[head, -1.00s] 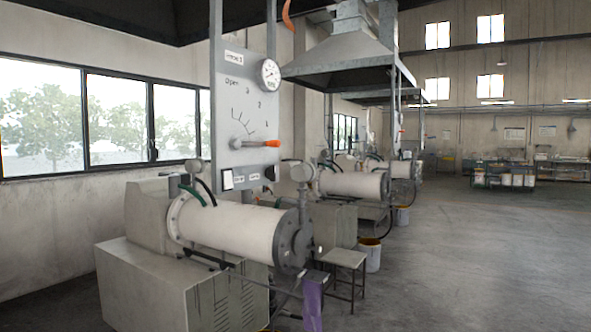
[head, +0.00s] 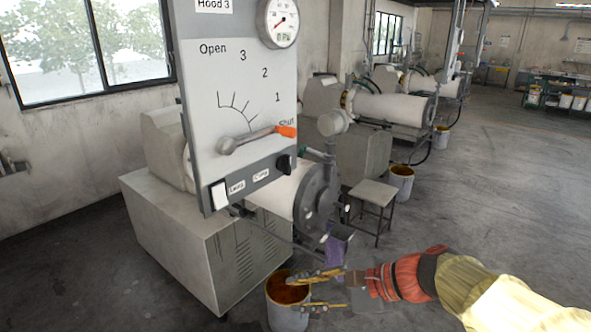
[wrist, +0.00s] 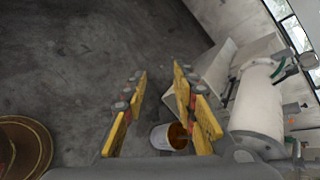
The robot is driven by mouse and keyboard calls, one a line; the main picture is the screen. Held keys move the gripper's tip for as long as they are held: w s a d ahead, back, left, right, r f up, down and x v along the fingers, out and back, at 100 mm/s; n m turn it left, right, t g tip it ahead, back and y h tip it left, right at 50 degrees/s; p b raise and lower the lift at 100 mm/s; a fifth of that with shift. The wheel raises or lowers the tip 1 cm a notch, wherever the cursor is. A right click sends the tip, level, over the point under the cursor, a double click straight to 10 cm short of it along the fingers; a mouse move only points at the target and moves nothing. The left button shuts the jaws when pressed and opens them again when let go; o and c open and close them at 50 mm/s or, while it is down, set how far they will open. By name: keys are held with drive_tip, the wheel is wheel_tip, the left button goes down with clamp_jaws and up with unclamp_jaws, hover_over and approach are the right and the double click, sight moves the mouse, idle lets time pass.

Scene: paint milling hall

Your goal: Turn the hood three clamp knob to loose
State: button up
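The grey hood 3 panel (head: 200,110) stands at the left centre of the head view. It has an Open-to-Shut scale and a lever (head: 250,138) whose orange tip lies by Shut. The small black clamp knob (head: 284,163) is on the panel's lower right edge, beside a label; its exact setting is too small to read. My gripper (head: 299,294) is low in the head view, below and a little right of the knob, well apart from it. In the wrist view my gripper (wrist: 160,75) has its yellow fingers spread with nothing between them.
A white switch (head: 220,194) and a round gauge (head: 281,22) share the panel. A white mill barrel (head: 285,190) stands behind it. A paint bucket (head: 287,310) is on the floor by my gripper. A stool (head: 374,194) stands to the right. Floor at right is open.

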drive_tip(key=w+r+m+t+y+p, duration=0.3)
drive_tip(key=w+r+m+p, duration=0.35)
drive_tip(key=w+r, duration=0.45)
drive_tip(key=m+t+p, duration=0.4)
drive_tip(key=m+p, duration=0.1)
approach(290, 164)
drive_tip(key=p+x, duration=0.1)
drive_tip(key=x, duration=0.7)
drive_tip(key=shift+w+a+p, duration=0.1)
drive_tip(key=shift+w+p, duration=0.15)
drive_tip(key=shift+p, duration=0.15)
drive_tip(key=shift+c, duration=0.4)
clamp_jaws()
